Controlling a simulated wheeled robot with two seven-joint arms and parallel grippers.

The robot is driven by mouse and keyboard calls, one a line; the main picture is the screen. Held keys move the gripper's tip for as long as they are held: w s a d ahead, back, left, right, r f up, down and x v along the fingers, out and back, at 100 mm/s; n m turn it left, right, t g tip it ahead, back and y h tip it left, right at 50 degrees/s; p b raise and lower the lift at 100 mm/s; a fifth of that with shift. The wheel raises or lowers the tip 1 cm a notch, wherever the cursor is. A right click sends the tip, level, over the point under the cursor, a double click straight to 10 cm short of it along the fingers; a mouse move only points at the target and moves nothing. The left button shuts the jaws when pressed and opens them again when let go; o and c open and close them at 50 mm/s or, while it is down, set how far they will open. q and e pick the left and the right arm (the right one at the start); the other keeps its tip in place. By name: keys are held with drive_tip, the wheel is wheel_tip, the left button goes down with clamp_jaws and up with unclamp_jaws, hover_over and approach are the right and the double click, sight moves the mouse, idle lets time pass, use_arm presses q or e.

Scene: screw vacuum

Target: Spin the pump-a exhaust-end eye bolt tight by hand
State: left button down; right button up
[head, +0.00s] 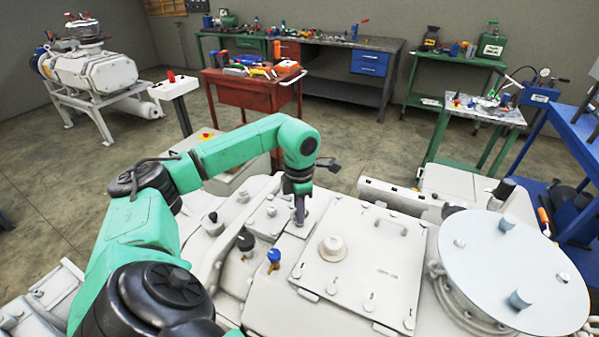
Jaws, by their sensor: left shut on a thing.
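The white pump (265,295) fills the lower middle of the head view. My left arm reaches over it from the left. I cannot tell how far the bolt is seated. My right gripper is not in view.
A square cover (365,262) with a handle and a round knob (332,248) lies right of my gripper. A blue-topped valve (274,256) and a black knob (245,241) stand in front. A large round disc (510,265) is at right. A red tool cart (240,97) stands behind.

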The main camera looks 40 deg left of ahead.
use_arm(q)
drive_tip(key=m, duration=0.4)
drive_tip(key=shift+w+a+r+m, duration=0.1)
drive_tip(key=shift+w+r+m, duration=0.1)
drive_tip(key=shift+m, duration=0.1)
drive_tip(key=shift+m+b, duration=0.35)
drive_tip(key=shift+m, duration=1.45)
drive_tip(key=c, duration=0.9)
unclamp_jaws()
drive_tip(key=shift+c, duration=0.2)
drive_tip(key=shift+o, duration=0.2)
drive_tip(key=shift+s, duration=0.1)
